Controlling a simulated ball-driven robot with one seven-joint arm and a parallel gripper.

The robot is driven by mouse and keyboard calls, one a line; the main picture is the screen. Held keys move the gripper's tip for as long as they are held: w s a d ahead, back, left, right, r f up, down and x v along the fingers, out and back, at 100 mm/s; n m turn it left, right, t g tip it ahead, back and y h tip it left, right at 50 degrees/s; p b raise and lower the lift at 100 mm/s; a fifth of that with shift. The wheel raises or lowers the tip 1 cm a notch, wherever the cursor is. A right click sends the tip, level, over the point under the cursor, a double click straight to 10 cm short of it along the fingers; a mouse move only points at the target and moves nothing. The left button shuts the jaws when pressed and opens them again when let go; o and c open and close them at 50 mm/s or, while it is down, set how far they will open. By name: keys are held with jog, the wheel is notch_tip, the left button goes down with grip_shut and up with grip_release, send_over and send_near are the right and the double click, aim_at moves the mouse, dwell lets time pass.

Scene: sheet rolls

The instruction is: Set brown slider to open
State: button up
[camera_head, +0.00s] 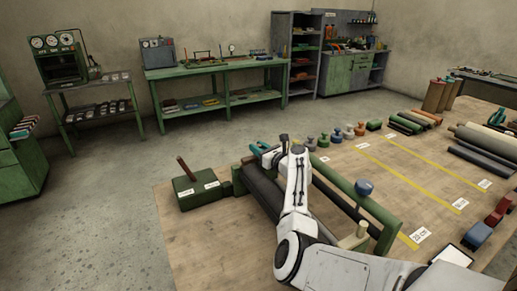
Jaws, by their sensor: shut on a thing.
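A brown lever (187,169) stands up from a low green box (186,199) on the left part of the wooden table. It is the only brown slider-like part I can make out. It leans up and to the left. My gripper (266,152) is at the end of my white arm, to the right of the box and apart from the lever. It is shut on a small teal piece (258,147) by the far end of the roller frame. The wrist partly hides the grip.
A green roller frame (368,203) with a dark roll (262,188) stands beneath my arm. Several small coloured knobs stand along the table's far edge. Rolls (485,142), yellow strips and a red-and-blue block lie to the right.

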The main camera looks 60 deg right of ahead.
grip_shut()
jog(key=d, duration=0.1)
jog(key=s+d+b, duration=0.1)
jog(key=s+d, duration=0.1)
jog(key=d, duration=0.1)
jog(key=shift+s+b, duration=0.25)
jog(key=shift+b, duration=0.05)
jog(key=shift+s+d, duration=0.2)
jog(key=shift+d, duration=0.05)
jog(key=o, duration=0.7)
grip_release()
jog(key=shift+d, duration=0.2)
jog(key=shift+s+a+r, duration=0.1)
jog(key=shift+s+a, duration=0.05)
